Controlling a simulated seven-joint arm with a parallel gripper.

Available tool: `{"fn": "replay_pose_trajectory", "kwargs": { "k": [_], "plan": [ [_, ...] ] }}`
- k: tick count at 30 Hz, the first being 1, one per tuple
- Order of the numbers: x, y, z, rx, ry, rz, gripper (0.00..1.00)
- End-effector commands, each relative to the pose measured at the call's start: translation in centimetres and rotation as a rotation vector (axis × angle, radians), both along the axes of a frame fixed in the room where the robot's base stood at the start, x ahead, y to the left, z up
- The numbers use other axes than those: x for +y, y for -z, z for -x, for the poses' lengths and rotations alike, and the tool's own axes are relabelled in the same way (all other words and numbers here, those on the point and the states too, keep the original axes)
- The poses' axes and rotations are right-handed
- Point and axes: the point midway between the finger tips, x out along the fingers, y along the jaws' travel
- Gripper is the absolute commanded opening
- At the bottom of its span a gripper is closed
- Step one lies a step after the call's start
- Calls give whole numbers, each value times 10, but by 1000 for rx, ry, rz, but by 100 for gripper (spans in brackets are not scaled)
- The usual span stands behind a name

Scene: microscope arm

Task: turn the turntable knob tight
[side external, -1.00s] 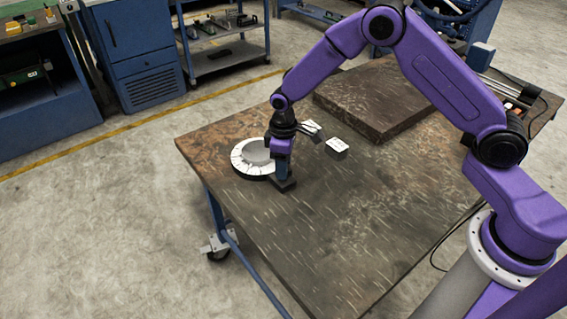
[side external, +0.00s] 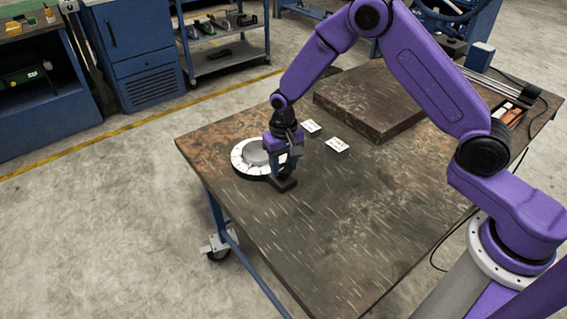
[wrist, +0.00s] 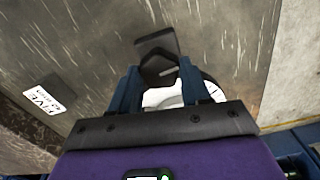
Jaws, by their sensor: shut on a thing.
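The turntable (side external: 243,163) is a round white dial with dark marks and a raised grey centre, near the far left corner of the table. In the wrist view, part of its white dial (wrist: 165,97) shows behind my fingers. A black base arm (wrist: 157,41) juts out from the dial. The black faceted knob (wrist: 158,68) sits on this arm, between my blue fingers. My gripper (side external: 281,173) points down and is shut on the knob; it also shows in the wrist view (wrist: 160,72). In the side view my fingers hide the knob.
Two white labelled cards (side external: 336,145) (side external: 310,127) lie flat on the table (side external: 330,220) right of the turntable. A thick dark slab (side external: 375,100) lies behind them. A tray of small items (side external: 510,115) is at the far right. The front of the table is clear.

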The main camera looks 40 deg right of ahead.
Motion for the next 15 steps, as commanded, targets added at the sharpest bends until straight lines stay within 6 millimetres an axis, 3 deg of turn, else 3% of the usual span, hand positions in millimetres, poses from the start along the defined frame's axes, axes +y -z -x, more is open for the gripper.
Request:
{"fn": "replay_pose_trajectory", "kwargs": {
  "k": [15],
  "plan": [
    [0, -1, -1, -3, 132, -1, 16]
  ]
}}
